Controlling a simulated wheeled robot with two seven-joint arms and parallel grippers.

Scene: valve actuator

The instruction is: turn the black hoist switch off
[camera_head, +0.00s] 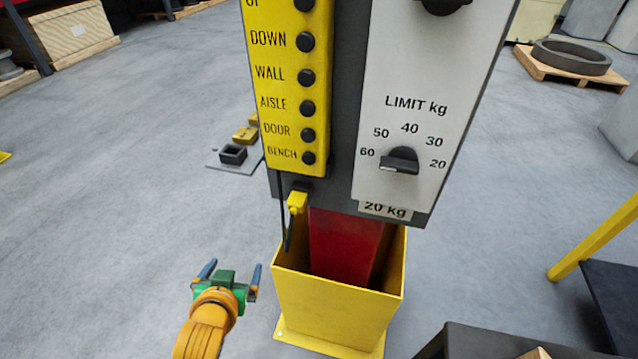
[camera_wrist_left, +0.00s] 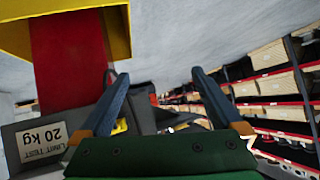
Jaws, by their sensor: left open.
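A black switch knob (camera_head: 443,4) on the white panel (camera_head: 385,70) is cut off by the top edge of the head view; its label and setting are hidden. Lower on this panel is a black LIMIT kg dial (camera_head: 402,161), its pointer toward 60. My left gripper (camera_head: 233,268) is open and empty, below and left of the panel, beside the yellow post guard and apart from it. In the left wrist view its two fingers (camera_wrist_left: 160,76) stand wide apart with nothing between them. My right gripper is not in view.
A yellow button box (camera_head: 290,90) hangs left of the white panel, with a small yellow lever (camera_head: 297,203) below it. A yellow guard (camera_head: 340,310) surrounds the red post (camera_head: 345,245). A yellow rail (camera_head: 595,238) stands at right. The floor at left is mostly clear.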

